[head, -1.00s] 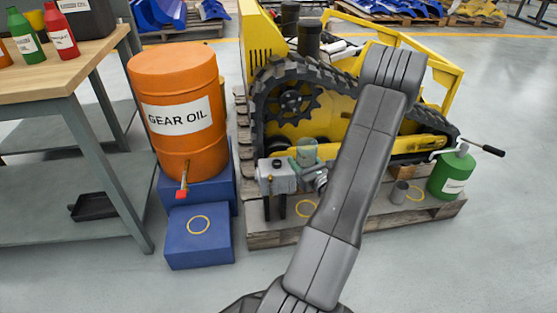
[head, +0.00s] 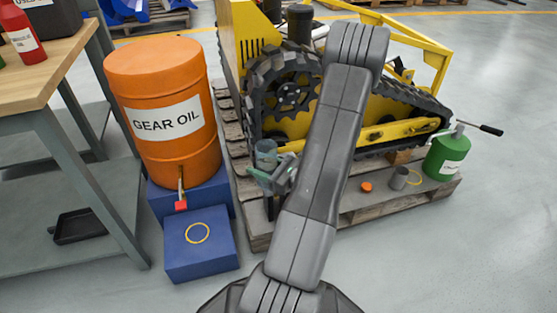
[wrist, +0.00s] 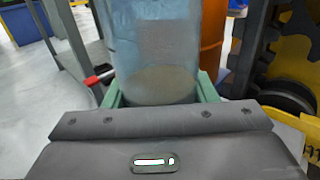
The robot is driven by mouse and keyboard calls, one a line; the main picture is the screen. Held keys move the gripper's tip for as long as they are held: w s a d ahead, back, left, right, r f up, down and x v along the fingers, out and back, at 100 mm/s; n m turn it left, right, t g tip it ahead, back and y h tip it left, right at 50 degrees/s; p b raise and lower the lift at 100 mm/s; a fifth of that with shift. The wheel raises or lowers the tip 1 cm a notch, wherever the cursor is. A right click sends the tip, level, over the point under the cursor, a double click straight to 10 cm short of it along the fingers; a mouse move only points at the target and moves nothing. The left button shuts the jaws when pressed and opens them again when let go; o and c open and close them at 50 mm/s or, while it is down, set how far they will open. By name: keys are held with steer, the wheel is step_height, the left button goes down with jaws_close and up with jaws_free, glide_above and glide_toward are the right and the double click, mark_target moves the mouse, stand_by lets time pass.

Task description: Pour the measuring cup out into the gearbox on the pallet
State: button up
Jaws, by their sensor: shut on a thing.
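The measuring cup (head: 265,153) is a clear bluish vessel. My gripper (head: 268,178) is shut on it and holds it roughly upright above the left end of the pallet (head: 257,243). In the wrist view the cup (wrist: 155,45) stands between the green fingers (wrist: 160,95), with a brownish-grey patch low in it; I cannot tell whether that is liquid. The gearbox is mostly hidden behind my gripper and arm; a dark leg (head: 270,209) shows below the gripper.
An orange gear oil drum (head: 165,105) with a red-handled tap stands left on blue blocks (head: 200,245). A yellow tracked carrier (head: 300,125) stands behind. A grey cup (head: 399,178), an orange cap (head: 366,187) and a green can (head: 446,157) sit at the pallet's right. A workbench (head: 60,62) is far left.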

steer(key=shift+r+p, duration=0.15)
steer(key=shift+p, duration=0.2)
steer(key=shift+w+d+r+m+p, duration=0.1)
steer(key=shift+w+r+m+p, duration=0.05)
steer(key=shift+m+p, duration=0.45)
steer(key=shift+w+r+m+p, duration=0.1)
steer(key=shift+m+p, duration=0.4)
steer(key=shift+p, duration=0.15)
steer(key=m+p, duration=0.2)
steer(key=shift+w+d+g+p, duration=0.1)
steer(key=shift+w+g+p, duration=0.2)
steer(key=shift+w+d+m+h+p, duration=0.15)
steer(key=shift+w+m+p, duration=0.15)
steer(key=shift+m+p, duration=0.45)
steer(key=shift+w+d+m+h+p, duration=0.15)
steer(key=shift+w+m+p, duration=0.1)
steer(key=shift+m+p, duration=0.45)
steer(key=shift+a+f+m+p, duration=0.15)
steer(key=shift+f+m+p, duration=0.2)
steer(key=shift+m, duration=0.4)
steer(key=shift+s+a+f+m+g+p, duration=0.1)
steer(key=shift+s+f+m+g+p, duration=0.15)
steer(key=shift+m+p, duration=0.4)
steer(key=shift+s+f+m+g+p, duration=0.15)
steer(key=shift+f+m+g+p, duration=0.2)
steer(key=shift+m, duration=0.6)
steer(key=shift+f+m+p, duration=0.3)
steer(key=shift+m+p, duration=0.15)
steer(key=shift+m, duration=0.45)
stand_by(1.2)
